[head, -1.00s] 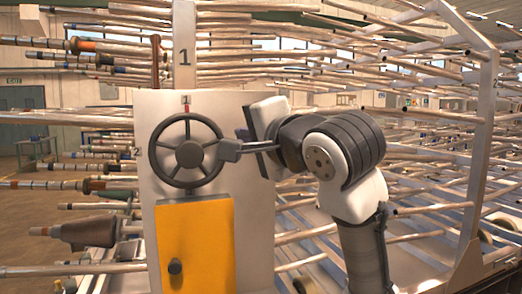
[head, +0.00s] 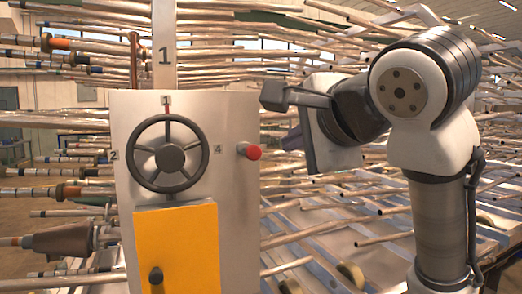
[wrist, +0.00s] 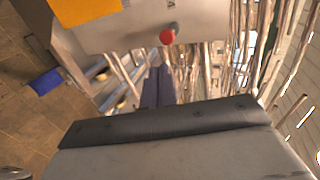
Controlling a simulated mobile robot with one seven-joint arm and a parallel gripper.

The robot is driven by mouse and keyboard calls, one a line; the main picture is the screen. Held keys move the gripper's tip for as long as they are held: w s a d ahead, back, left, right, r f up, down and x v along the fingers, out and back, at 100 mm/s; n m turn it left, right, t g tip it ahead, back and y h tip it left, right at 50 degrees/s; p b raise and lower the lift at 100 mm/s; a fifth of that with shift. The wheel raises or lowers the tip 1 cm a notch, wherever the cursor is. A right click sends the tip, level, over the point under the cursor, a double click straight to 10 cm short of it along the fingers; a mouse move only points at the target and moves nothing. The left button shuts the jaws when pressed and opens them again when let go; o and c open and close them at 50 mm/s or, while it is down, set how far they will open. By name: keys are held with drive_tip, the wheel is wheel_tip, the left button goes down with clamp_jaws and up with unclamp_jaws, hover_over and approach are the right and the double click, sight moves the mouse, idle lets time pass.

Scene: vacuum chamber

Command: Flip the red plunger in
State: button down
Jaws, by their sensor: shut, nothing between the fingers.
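The red plunger (head: 253,152) sticks out from the right side of the upright metal panel (head: 238,190). It has a red round cap on a short grey stem. In the wrist view the red plunger (wrist: 167,37) shows at the top middle, beyond the fingers.
A dark handwheel (head: 170,154) with a red mark at the "1" sits left of the plunger. Below it is a yellow door (head: 178,250) with a dark knob (head: 156,278). Many metal rods crowd behind and right of the panel.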

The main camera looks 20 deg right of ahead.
sight(255, 153)
drive_tip(key=p+x, duration=0.1)
drive_tip(key=x, duration=0.3)
drive_tip(key=p+x, duration=0.1)
drive_tip(key=x, duration=0.3)
drive_tip(key=r+p+x, duration=0.1)
drive_tip(key=x, duration=0.4)
drive_tip(key=shift+w+a, duration=0.1)
drive_tip(key=shift+w, duration=0.15)
drive_tip(key=shift+w, duration=0.1)
